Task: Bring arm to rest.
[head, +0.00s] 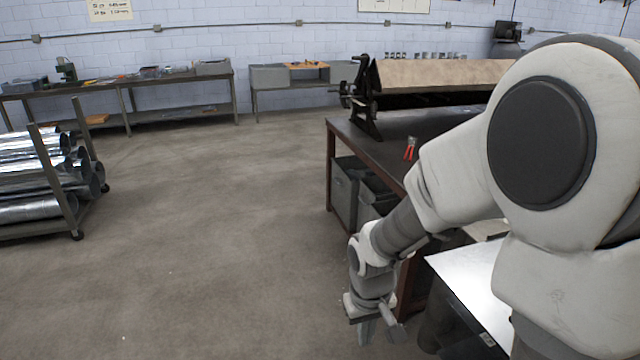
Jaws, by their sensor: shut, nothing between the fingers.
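My arm reaches from the right side of the head view down toward the lower middle. My gripper (378,330) hangs at its end, pointing down, low in front of the dark workbench (345,150). The fingers are small in the picture and partly hidden by the wrist, and they look shut. I see nothing held in them.
Beside my arm are a bright sheet-metal surface (475,275) at lower right and red-handled pliers (410,148) on the workbench. A forming machine (365,95) stands on that bench. A rack of metal ducts (70,190) is at left. The middle floor (220,220) is clear.

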